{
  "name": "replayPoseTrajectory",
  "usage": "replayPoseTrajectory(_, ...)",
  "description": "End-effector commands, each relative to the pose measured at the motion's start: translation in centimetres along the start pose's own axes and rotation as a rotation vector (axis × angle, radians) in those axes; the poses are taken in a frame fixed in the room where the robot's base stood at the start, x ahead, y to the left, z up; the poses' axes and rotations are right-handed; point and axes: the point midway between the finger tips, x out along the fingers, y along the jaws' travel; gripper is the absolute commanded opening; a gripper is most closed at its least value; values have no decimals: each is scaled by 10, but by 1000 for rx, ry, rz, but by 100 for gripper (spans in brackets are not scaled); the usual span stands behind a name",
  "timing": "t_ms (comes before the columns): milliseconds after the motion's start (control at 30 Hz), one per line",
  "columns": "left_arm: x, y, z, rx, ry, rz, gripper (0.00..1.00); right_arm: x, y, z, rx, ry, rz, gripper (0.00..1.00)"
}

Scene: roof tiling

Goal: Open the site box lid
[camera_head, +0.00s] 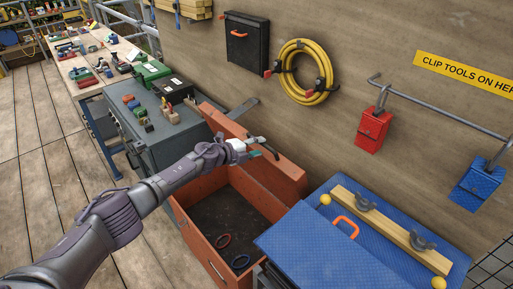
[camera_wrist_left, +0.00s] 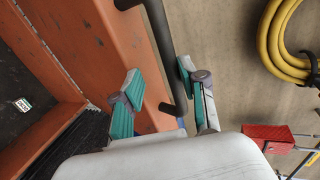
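The orange site box (camera_head: 200,236) stands open on the deck, and its dark inside shows two rings on the floor. Its orange lid (camera_head: 286,172) is raised, roughly upright, on the wall side; it also shows in the left wrist view (camera_wrist_left: 112,40). A dark bar handle (camera_wrist_left: 157,45) runs along the lid's outer face. My left gripper (camera_head: 262,146) is at the lid's upper edge. In the left wrist view its two green-padded fingers (camera_wrist_left: 160,88) are apart, with the dark bar between them; contact cannot be told. My right gripper is out of view.
A grey cabinet (camera_head: 160,135) with small items stands left of the box. A blue lidded chest (camera_head: 320,250) with a wooden batten (camera_head: 385,220) stands close on the right. A yellow hose (camera_head: 290,88) and black case (camera_head: 246,42) hang on the wall behind.

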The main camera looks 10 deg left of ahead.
Motion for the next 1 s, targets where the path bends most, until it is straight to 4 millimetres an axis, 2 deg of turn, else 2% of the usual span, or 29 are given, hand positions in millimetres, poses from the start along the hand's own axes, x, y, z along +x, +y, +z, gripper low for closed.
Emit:
replayPoseTrajectory(233,-2,2,1,2,-2,4,40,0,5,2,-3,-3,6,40)
replayPoseTrajectory(367,-11,2,3,5,-3,3,40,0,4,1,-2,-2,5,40)
replayPoseTrajectory(1000,-110,0,0,2,-1,1,40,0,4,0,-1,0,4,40)
